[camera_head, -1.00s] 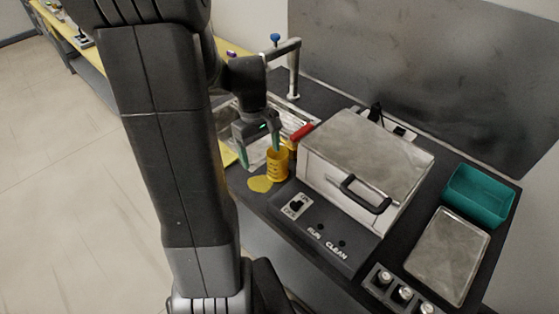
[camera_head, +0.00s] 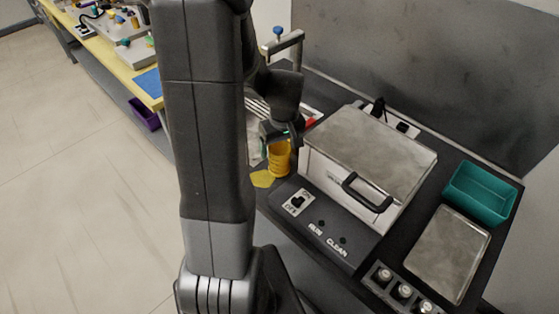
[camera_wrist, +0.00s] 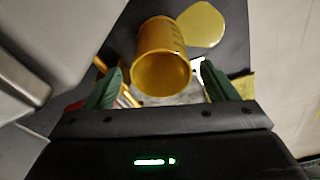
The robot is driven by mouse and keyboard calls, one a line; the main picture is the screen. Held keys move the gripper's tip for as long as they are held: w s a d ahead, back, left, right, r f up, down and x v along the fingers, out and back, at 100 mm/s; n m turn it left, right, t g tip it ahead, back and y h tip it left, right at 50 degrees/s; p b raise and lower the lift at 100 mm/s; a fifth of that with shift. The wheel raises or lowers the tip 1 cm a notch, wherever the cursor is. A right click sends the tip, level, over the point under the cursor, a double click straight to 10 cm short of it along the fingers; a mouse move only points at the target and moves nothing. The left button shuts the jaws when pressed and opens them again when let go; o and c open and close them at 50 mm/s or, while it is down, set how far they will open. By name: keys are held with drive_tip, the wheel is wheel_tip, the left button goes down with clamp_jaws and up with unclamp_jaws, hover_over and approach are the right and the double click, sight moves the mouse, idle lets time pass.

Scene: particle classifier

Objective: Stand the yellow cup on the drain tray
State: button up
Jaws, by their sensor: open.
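The yellow cup (camera_head: 279,160) stands upright on the dark counter, left of the white box. In the wrist view the cup (camera_wrist: 162,65) shows its open mouth towards me, between the two green fingers. My gripper (camera_wrist: 161,70) is open, with a gap seen on both sides of the cup; I cannot tell whether a finger touches it. In the head view my gripper (camera_head: 283,137) is just above the cup and hides part of its rim. A flat grey metal tray (camera_head: 447,256) lies at the right; I cannot tell whether it is the drain tray.
The white box (camera_head: 365,155) with a black handle stands close right of the cup. A flat yellow patch (camera_head: 264,179) lies in front of the cup. A tap (camera_head: 297,45) rises behind my arm, above a partly hidden metal basin. A teal bin (camera_head: 479,193) is at the right.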

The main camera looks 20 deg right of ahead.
sight(279, 153)
drive_tip(key=shift+w+a+f+p, duration=0.1)
drive_tip(key=shift+f+p, duration=0.1)
drive_tip(key=shift+f, duration=1.15)
drive_tip(key=shift+w+f+p, duration=0.1)
drive_tip(key=shift+f+p, duration=0.05)
drive_tip(key=shift+f, duration=1.2)
drive_tip(key=c, duration=1.1)
drive_tip(key=shift+c, duration=0.2)
drive_tip(key=shift+r, duration=0.15)
